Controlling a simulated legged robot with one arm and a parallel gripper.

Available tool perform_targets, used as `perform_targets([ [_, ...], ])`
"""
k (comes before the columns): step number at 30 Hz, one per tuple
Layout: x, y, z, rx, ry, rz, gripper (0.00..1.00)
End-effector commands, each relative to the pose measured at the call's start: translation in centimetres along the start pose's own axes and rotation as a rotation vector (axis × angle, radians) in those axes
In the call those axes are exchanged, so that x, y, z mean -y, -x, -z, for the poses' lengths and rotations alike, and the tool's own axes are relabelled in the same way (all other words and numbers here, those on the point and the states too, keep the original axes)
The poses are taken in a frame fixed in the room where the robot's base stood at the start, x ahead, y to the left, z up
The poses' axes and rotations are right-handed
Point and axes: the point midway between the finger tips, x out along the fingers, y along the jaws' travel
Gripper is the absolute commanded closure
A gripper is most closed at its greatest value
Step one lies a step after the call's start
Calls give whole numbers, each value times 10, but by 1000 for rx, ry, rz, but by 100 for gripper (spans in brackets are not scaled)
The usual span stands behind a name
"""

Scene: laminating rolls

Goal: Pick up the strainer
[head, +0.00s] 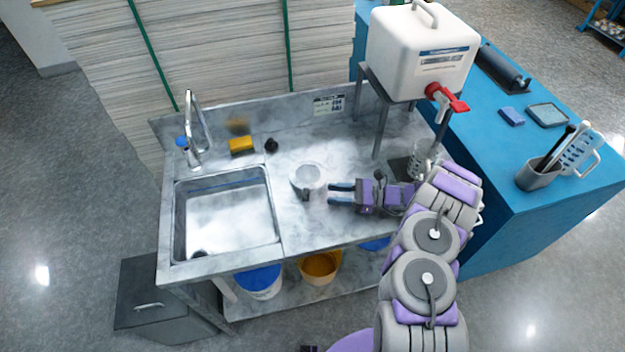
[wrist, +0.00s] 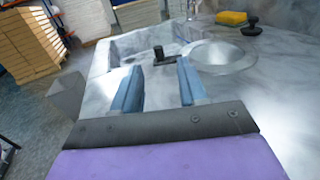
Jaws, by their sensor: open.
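The strainer (head: 308,177) is a round, pale metal bowl on the steel counter, right of the sink. Its short dark handle (head: 306,194) is on the bowl's near side. In the wrist view the strainer bowl (wrist: 222,57) is beyond and right of my fingers, and the dark handle (wrist: 158,53) shows in line with the gap between them. My gripper (head: 330,194) comes in from the right, low over the counter, with blue fingers apart and nothing between them. It also shows in the wrist view (wrist: 159,72). The fingers appear just short of the handle.
The sink (head: 224,262) with a tap (head: 194,130) is at the left. A yellow sponge (head: 241,145) and a black knob-like item (head: 271,145) lie behind the strainer. A white water tank (head: 420,55) stands on a metal stand at the back right.

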Motion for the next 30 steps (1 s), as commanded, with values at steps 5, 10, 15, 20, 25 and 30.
perform_targets([
  [5, -1, -29, -1, 4, -1, -6, 57],
  [10, -1, -29, -1, 10, -1, -3, 57],
  [15, -1, -37, -1, 15, -1, -3, 57],
  [20, -2, -66, 2, 6, 0, -4, 57],
  [25, -3, -88, 1, 3, -2, -6, 57],
  [30, -2, -84, 0, 6, -1, -3, 57],
])
